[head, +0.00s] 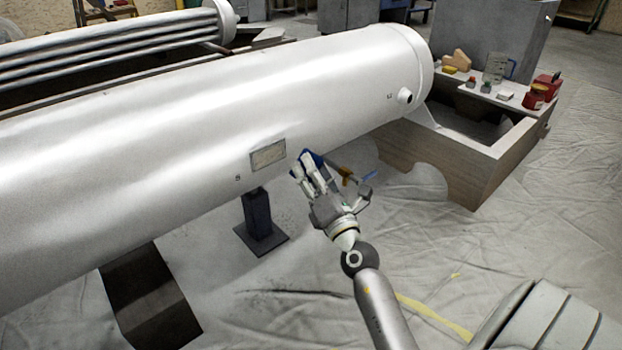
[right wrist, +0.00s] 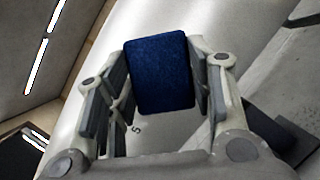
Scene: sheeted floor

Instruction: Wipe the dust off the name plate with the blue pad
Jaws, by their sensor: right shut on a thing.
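The name plate (head: 268,154) is a small grey-beige rectangle in a dark frame on the side of the large silver cylinder (head: 190,110). My right gripper (head: 305,168) is shut on the blue pad (head: 312,158), just right of the plate and close to the cylinder. The right wrist view shows the blue pad (right wrist: 160,72) between both fingers of the right gripper (right wrist: 155,90), with the cylinder's pale surface behind it. Whether the pad touches the cylinder I cannot tell. The name plate is not seen in the right wrist view. My left gripper is not in view.
A dark support post (head: 261,215) stands below the plate. A wooden box frame (head: 450,165) at the right carries a shelf with red containers (head: 535,97) and small items. Sheeted floor is open at the lower middle.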

